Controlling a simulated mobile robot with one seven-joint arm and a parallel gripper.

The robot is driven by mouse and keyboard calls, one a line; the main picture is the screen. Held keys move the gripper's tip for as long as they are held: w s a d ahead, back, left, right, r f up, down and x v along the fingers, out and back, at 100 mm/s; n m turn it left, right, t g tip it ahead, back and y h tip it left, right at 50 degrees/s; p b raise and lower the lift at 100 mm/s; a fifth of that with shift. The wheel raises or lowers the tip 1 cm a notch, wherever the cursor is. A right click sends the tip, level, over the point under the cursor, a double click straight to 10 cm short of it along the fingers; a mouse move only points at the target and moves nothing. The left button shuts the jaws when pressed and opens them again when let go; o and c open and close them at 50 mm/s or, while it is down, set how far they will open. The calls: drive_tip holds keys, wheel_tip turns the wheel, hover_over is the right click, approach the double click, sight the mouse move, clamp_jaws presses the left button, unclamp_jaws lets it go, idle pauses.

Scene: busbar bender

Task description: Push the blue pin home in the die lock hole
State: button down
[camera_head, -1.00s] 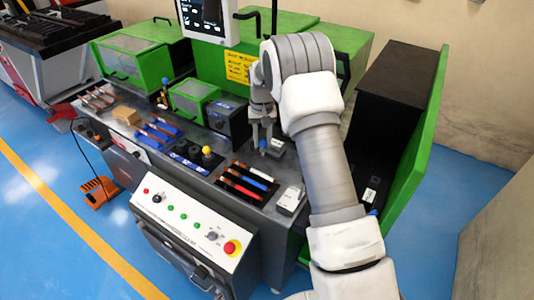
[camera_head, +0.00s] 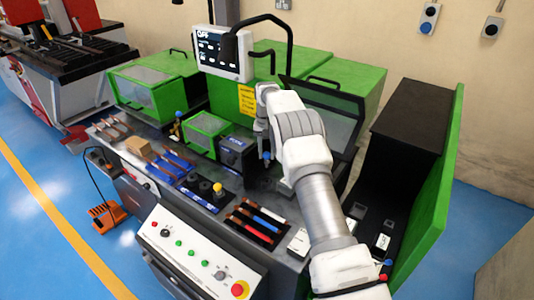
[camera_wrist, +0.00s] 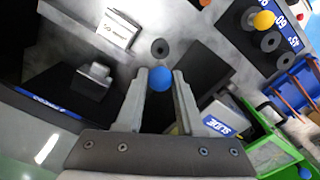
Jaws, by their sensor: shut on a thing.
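The blue pin shows as a round blue head (camera_wrist: 160,79) between my fingertips in the wrist view. In the head view its small blue end (camera_head: 267,157) shows just below my gripper (camera_head: 263,139). My gripper (camera_wrist: 160,84) is shut on it. A dark round ring with a hole (camera_wrist: 159,47) lies on the grey deck just beyond the pin head in the wrist view, apart from it in the picture; I cannot tell whether it is the die lock hole. The pin's shank is hidden, and its height above the deck is unclear.
A black tray with coloured bars (camera_head: 257,222) and a yellow-topped knob (camera_head: 218,187) are in front. A dark block (camera_head: 236,151) stands left of my gripper. In the wrist view, a pale box (camera_wrist: 119,28) and a dark block (camera_wrist: 203,69) flank the ring.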

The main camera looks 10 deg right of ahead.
sight(267, 165)
drive_tip(key=shift+f+b, duration=1.65)
drive_tip(key=shift+f, duration=1.25)
drive_tip(key=shift+f+b, duration=1.55)
drive_tip(key=shift+f, duration=0.35)
drive_tip(key=shift+c, duration=2.2)
unclamp_jaws()
wheel_tip(267, 165, up, 18)
drive_tip(key=shift+f+p, duration=0.25)
drive_tip(key=shift+p, duration=0.6)
